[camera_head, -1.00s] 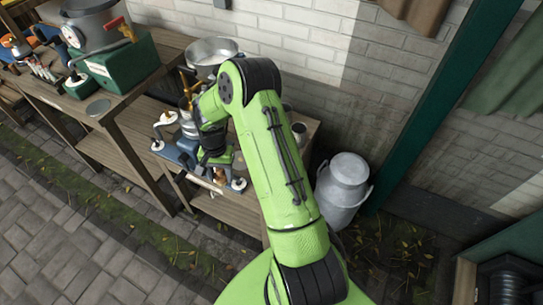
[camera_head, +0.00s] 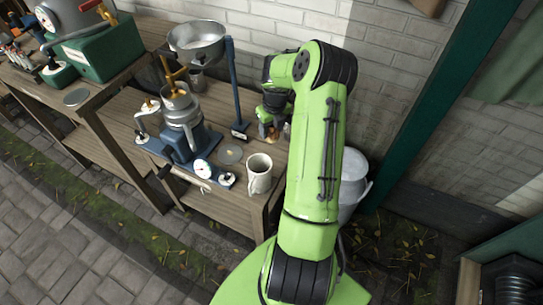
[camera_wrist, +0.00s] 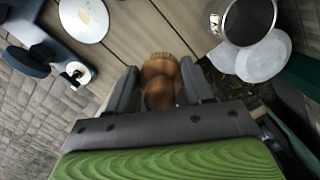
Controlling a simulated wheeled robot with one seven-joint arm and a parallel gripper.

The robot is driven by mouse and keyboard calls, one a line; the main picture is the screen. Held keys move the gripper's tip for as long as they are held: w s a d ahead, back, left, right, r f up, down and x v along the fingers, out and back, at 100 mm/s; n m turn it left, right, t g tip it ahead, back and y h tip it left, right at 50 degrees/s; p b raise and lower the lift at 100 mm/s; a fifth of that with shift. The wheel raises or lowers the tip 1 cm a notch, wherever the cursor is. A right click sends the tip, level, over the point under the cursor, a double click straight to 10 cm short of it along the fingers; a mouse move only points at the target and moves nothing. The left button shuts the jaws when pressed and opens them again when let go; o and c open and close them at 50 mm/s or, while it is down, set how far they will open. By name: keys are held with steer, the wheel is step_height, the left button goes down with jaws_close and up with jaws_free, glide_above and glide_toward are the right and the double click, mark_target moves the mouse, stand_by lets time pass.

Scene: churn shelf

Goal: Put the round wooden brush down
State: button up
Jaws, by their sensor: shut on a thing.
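The round wooden brush (camera_wrist: 160,78) is brown with a paler, bristly-looking end. In the wrist view it sits between the two fingers of my gripper (camera_wrist: 158,92), which is shut on it. In the head view my gripper (camera_head: 270,128) is over the right part of the wooden bench, near the wall, with a small brown bit of the brush (camera_head: 273,136) below it. The arm partly hides it. I cannot tell whether the brush touches the bench top (camera_head: 128,102).

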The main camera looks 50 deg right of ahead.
step_height(320, 180, down, 10)
steer(key=b, duration=0.3)
steer(key=o, duration=1.4)
steer(key=shift+c, duration=0.2)
steer(key=r+p, duration=0.1)
steer(key=r, duration=0.3)
steer(key=s+r+p, duration=0.1)
steer(key=r, duration=0.3)
steer(key=r+p, duration=0.1)
steer(key=r, duration=0.3)
steer(key=shift+s+a+p, duration=0.2)
steer(key=shift+s+p, duration=0.05)
steer(key=shift+p, duration=0.05)
steer(key=s+a+r+n+t+h, duration=0.1)
steer(key=a+r+n+h, duration=0.1)
steer(key=a+r+n, duration=1.45)
steer(key=s+a+r+n+t+y, duration=0.1)
steer(key=s+a+r+n, duration=0.1)
steer(key=s+a+n, duration=0.5)
steer(key=s+a+r+n+t+y, duration=0.1)
steer(key=s+a+n, duration=0.6)
steer(key=n, duration=0.8)
step_height(320, 180, up, 3)
steer(key=shift+s+a+f+n+t, duration=0.15)
steer(key=shift+s+n+t, duration=0.35)
steer(key=shift+s, duration=0.75)
